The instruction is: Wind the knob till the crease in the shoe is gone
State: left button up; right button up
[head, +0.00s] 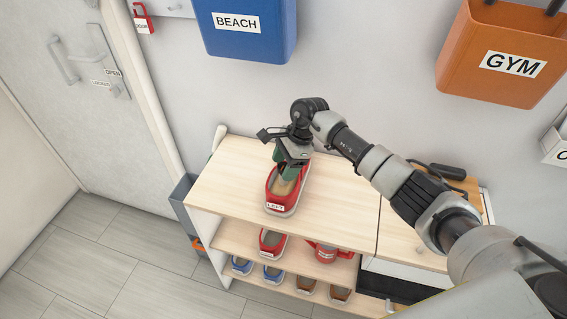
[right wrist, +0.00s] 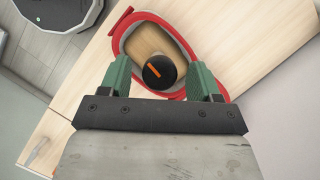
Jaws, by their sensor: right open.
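A red shoe (head: 280,208) with a LEFT tag stands on top of the light wooden shelf unit. A wooden shoe-tree block (right wrist: 150,42) fills its opening in the right wrist view. A black round knob (right wrist: 157,75) with an orange line stands on the block. My right gripper (head: 287,168) is over the shoe, and in the right wrist view its green fingers (right wrist: 161,78) are open on either side of the knob, with a gap on each side. The gripper hides the knob in the head view. I cannot make out a crease in the shoe. My left gripper is out of view.
The shelf top (head: 230,180) is bare left of the shoe. Lower shelves hold another red shoe (head: 272,243), a red item (head: 326,254), and blue and brown shoes. A blue BEACH bin (head: 245,45) and an orange GYM bin (head: 500,85) hang on the wall.

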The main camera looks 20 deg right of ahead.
jog(key=shift+a+f, duration=0.2)
jog(key=shift+f, duration=0.3)
jog(key=shift+c, duration=0.2)
jog(key=c, duration=0.9)
jog(key=shift+m, duration=0.3)
